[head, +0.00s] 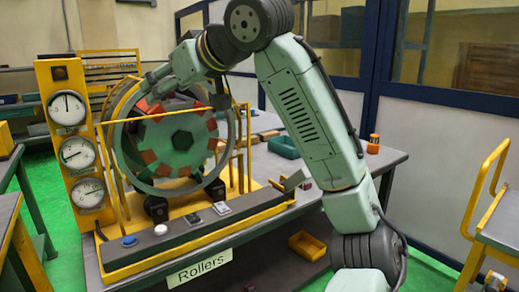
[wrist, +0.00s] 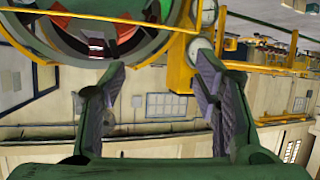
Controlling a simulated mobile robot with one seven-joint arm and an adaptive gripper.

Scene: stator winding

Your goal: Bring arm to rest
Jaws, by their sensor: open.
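My arm reaches up from the lower right of the head view, bends at the top and points left. My gripper (head: 150,82) is at the upper part of the stator ring (head: 116,150), partly overlapping it in the picture; I cannot tell how close they are. In the wrist view my gripper (wrist: 160,75) is open, with its two fingers apart and nothing between them. The stator ring (wrist: 140,52) shows at the top left there, beyond the fingertips.
Three gauges (head: 75,152) stand on a yellow panel left of the ring. Yellow bars surround the ring on its stand. A yellow-framed cart (head: 482,190) stands at the right.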

